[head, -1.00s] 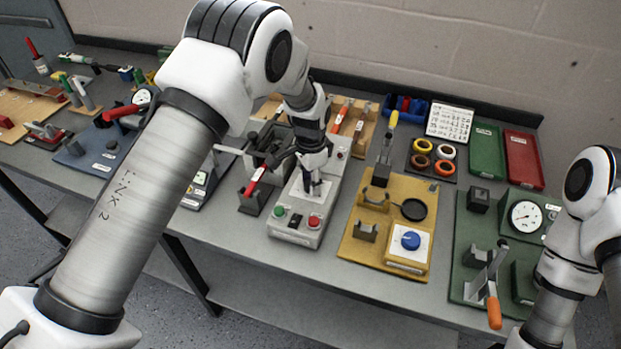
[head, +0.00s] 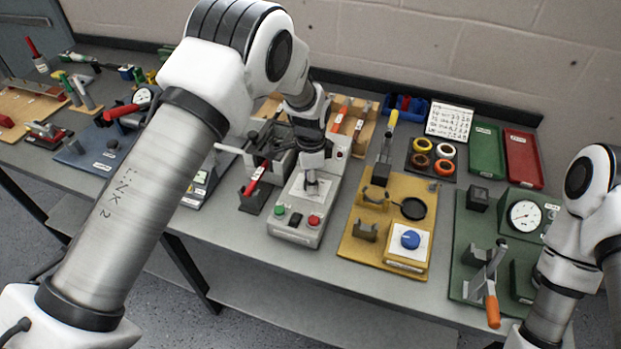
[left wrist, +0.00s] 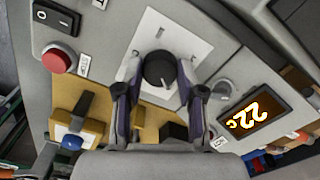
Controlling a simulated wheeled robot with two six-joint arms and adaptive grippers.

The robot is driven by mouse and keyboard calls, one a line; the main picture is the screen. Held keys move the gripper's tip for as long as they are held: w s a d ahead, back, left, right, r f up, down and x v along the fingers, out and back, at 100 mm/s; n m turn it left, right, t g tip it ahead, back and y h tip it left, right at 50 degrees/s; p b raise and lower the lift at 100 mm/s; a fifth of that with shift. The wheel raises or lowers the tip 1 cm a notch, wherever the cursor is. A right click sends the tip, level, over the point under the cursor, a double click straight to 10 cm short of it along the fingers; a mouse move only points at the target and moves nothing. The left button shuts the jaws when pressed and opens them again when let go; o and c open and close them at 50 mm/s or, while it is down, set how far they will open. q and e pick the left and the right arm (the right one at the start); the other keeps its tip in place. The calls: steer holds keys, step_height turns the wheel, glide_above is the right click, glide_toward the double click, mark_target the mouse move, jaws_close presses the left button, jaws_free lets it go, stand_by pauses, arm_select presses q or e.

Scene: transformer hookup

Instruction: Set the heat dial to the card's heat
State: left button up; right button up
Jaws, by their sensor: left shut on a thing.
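The black round heat dial (left wrist: 159,69) stands on a white plate on the grey machine (head: 298,222). My left gripper (head: 312,186) points down onto that plate. In the left wrist view my left gripper (left wrist: 160,82) has one finger on each side of the dial and is shut on it. A light mark shows on the dial's face. The machine's display (left wrist: 248,112) shows orange digits that look like 22 C. The white card (head: 450,121) stands at the back of the table; its lines are too small to read. My right gripper is out of view.
The machine has a green button (head: 279,210), a red button (head: 314,221) and a rocker switch (left wrist: 55,17). A yellow board (head: 360,247) with a blue knob (head: 410,240) lies to its right. A red-handled tool (head: 256,180) stands close on its left.

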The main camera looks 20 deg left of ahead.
arm_select(q)
steer(key=o, duration=1.2)
steer(key=shift+s+f, duration=0.15)
steer(key=shift+f, duration=0.05)
steer(key=shift+c, duration=0.2)
steer(key=shift+r, duration=0.3)
step_height(320, 180, up, 12)
steer(key=shift+f, duration=0.25)
steer(key=shift+w, duration=0.2)
